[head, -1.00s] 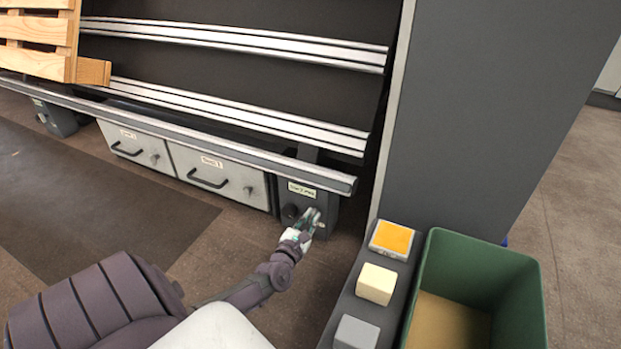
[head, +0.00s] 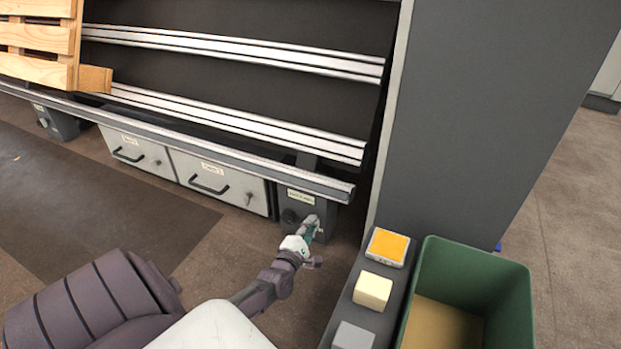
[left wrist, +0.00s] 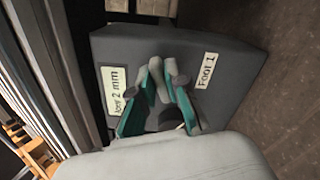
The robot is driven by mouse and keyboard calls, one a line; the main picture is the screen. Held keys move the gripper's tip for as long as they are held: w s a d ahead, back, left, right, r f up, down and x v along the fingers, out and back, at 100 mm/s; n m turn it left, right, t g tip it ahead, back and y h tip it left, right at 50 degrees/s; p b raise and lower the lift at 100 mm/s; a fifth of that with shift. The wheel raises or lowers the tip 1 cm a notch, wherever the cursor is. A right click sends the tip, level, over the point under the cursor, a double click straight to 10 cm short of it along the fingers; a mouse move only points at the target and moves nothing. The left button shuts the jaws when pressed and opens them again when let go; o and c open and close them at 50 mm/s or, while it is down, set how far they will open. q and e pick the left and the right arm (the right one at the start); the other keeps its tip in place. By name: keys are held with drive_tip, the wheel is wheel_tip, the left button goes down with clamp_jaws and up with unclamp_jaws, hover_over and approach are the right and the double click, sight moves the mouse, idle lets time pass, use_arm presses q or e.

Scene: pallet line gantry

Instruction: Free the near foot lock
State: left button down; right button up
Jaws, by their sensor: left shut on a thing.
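The near foot (head: 325,210) is a dark grey box under the end of the rail. In the left wrist view the foot (left wrist: 225,105) bears a "Foot 1" label (left wrist: 207,71) and a "2 mm" label (left wrist: 116,91). My left gripper (head: 314,224) is against the foot's front. In the left wrist view its teal fingers (left wrist: 163,80) are closed together on a small part of the foot lock, mostly hidden between the tips. A dark round knob (head: 290,215) sits just left of the gripper. My right gripper is not in view.
Two grey drawers (head: 222,185) stand left of the foot. At the lower right are a dark ledge with orange (head: 389,246), cream (head: 373,291) and grey (head: 353,336) blocks, and a green bin (head: 472,255). A wooden pallet (head: 38,45) is upper left. The floor before the drawers is clear.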

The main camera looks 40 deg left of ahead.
use_arm(q)
drive_tip(key=shift+f+m+p, duration=0.1)
drive_tip(key=shift+m+p, duration=0.5)
drive_tip(key=shift+m, duration=1.6)
drive_tip(key=c, duration=1.2)
unclamp_jaws()
drive_tip(key=v, duration=1.2)
drive_tip(key=shift+s, duration=0.1)
